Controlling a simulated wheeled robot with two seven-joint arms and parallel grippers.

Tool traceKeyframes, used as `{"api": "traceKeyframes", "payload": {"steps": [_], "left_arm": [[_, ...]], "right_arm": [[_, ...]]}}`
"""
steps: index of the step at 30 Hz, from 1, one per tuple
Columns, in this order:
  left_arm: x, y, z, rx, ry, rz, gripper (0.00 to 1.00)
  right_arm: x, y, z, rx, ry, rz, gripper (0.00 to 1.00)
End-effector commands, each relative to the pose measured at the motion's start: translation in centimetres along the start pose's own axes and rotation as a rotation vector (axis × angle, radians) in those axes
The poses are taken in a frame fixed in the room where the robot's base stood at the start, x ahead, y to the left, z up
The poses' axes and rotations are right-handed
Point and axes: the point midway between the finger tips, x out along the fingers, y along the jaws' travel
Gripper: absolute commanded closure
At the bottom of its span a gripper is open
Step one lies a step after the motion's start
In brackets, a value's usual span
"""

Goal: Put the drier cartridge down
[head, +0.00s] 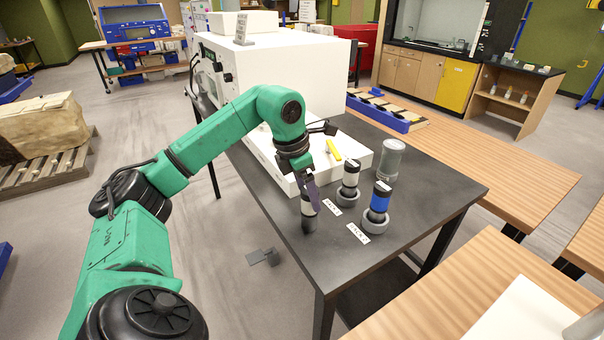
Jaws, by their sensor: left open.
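A dark cartridge with a pale band (308,222) stands roughly upright on the dark table (400,260), near its left edge and outside the ring holders. My left gripper (311,195) is open and points down at the top of this cartridge, with its fingers at the upper part. I cannot tell whether they touch it. A white-and-black cartridge (350,174) stands in a grey ring holder (346,197). A blue-and-black cartridge (380,198) stands in another ring holder (375,223). My right gripper is not in view.
A grey cylinder (389,160) stands behind the blue cartridge. Two white labels (358,233) lie before the holders. A large white machine (275,70) with a low white base and yellow piece (334,150) fills the back. The table's front and right are clear.

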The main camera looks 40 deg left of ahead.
Motion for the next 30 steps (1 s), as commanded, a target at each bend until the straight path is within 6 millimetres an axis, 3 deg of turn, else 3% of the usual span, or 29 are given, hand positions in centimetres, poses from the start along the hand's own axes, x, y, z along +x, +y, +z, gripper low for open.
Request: {"api": "traceKeyframes", "payload": {"steps": [6,11,30], "left_arm": [[-5.7,0.0,0.2,0.0,-0.007,0.002,0.16],[-8.4,0.0,0.1,0.0,-0.004,0.001,0.16],[-9.2,0.0,0.1,0.0,0.0,0.001,0.16]], "right_arm": [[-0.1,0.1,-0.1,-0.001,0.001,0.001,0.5],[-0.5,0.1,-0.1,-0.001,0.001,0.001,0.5],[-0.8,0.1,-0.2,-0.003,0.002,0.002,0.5]]}}
